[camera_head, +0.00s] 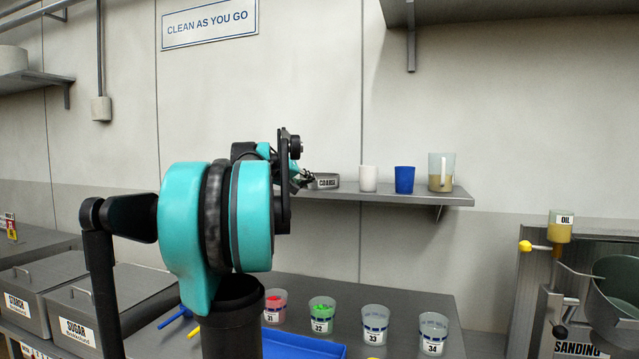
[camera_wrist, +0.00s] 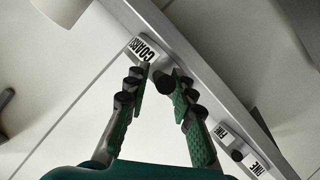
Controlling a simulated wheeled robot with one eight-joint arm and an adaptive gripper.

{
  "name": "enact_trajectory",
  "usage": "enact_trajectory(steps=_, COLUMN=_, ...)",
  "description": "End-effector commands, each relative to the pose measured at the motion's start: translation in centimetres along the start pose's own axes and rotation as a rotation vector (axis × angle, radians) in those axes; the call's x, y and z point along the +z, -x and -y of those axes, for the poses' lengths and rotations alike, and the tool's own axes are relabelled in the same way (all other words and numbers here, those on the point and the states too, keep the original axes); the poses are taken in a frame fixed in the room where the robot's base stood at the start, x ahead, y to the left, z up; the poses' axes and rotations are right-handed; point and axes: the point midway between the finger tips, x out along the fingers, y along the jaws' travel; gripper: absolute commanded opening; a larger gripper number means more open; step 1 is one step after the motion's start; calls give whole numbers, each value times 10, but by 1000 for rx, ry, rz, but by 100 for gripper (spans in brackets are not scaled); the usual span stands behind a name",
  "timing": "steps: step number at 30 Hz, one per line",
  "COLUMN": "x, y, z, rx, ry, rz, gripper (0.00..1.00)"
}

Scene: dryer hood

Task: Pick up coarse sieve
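The coarse sieve (camera_head: 324,181) is a low grey piece with a "COARSE" label, at the left part of the wall shelf. In the wrist view its label (camera_wrist: 143,50) shows just beyond my fingertips, and its dark round handle end (camera_wrist: 164,83) lies between my fingers. My gripper (camera_head: 302,179) is at the sieve's left side in the head view, partly hidden by my arm. In the wrist view my gripper (camera_wrist: 160,84) is open, with a finger on each side of the handle. I cannot tell whether either finger touches it.
On the shelf (camera_head: 450,197) stand a white cup (camera_head: 368,178), a blue cup (camera_head: 404,180) and a clear jug (camera_head: 441,172). A "FINE" labelled piece (camera_wrist: 223,132) is at lower right in the wrist view. Numbered cups and a blue tray (camera_head: 300,345) are on the counter below.

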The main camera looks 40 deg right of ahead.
Motion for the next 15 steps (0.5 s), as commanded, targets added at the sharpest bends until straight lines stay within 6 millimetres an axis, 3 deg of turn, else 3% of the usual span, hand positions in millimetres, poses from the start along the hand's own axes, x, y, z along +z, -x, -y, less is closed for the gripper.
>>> enact_trajectory(steps=3, x=0, y=-15, z=0, rx=0, ry=-2, rz=0, gripper=24)
enact_trajectory(steps=10, x=0, y=-17, z=0, rx=0, ry=-1, rz=0, gripper=24)
enact_trajectory(steps=15, x=0, y=-17, z=0, rx=0, ry=-1, rz=0, gripper=4)
